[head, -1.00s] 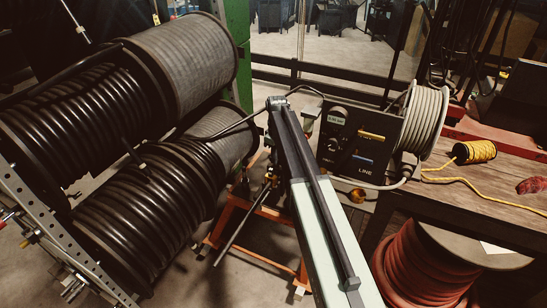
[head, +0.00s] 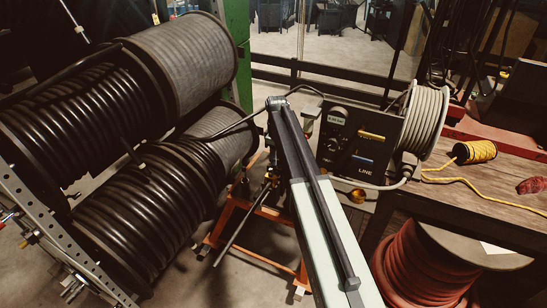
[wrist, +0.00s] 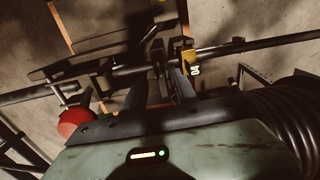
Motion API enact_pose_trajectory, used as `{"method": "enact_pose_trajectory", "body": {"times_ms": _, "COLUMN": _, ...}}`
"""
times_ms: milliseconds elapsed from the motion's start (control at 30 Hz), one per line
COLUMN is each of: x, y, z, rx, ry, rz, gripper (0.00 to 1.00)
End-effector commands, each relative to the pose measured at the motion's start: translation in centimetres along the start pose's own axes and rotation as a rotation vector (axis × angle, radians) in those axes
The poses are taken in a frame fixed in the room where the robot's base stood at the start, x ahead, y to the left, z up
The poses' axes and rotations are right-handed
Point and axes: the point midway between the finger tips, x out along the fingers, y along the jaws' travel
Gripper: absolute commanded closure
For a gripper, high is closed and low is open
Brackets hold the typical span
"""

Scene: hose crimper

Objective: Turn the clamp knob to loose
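My gripper (wrist: 162,82) shows in the wrist view as dark fingers reaching up from the grey-green housing. They are beside a long dark horizontal bar with a yellow tagged piece (wrist: 190,63) on it. Shadow hides whether the fingers are apart or touching something. A red round knob (wrist: 78,123) is at the lower left of that view, apart from the fingers. I cannot tell for certain which part is the clamp knob. In the head view my arm covers the gripper; the orange stand (head: 222,238) with a dark rod shows beside the arm.
Large black hose reels (head: 70,110) fill the left. A dark control box (head: 385,135) with dials and a grey cable reel (head: 428,120) are right of my arm. A wooden bench (head: 490,195) holds a yellow cord spool (head: 474,152). A red hose reel (head: 420,265) is below it.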

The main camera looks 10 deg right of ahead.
Motion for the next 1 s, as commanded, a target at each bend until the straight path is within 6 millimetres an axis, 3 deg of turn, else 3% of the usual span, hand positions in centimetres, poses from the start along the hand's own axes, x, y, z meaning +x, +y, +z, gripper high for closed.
{"method": "enact_pose_trajectory", "body": {"times_ms": 367, "x": -0.7, "y": -0.1, "z": 0.1, "rx": 0.001, "ry": -0.002, "rz": -0.003, "gripper": 0.65}}
{"method": "enact_pose_trajectory", "body": {"times_ms": 800, "x": -7.8, "y": 0.0, "z": 0.0, "rx": 0.001, "ry": -0.001, "rz": -0.002, "gripper": 0.65}}
{"method": "enact_pose_trajectory", "body": {"times_ms": 1000, "x": -7.9, "y": 0.0, "z": 0.0, "rx": 0.001, "ry": -0.001, "rz": -0.002, "gripper": 0.65}}
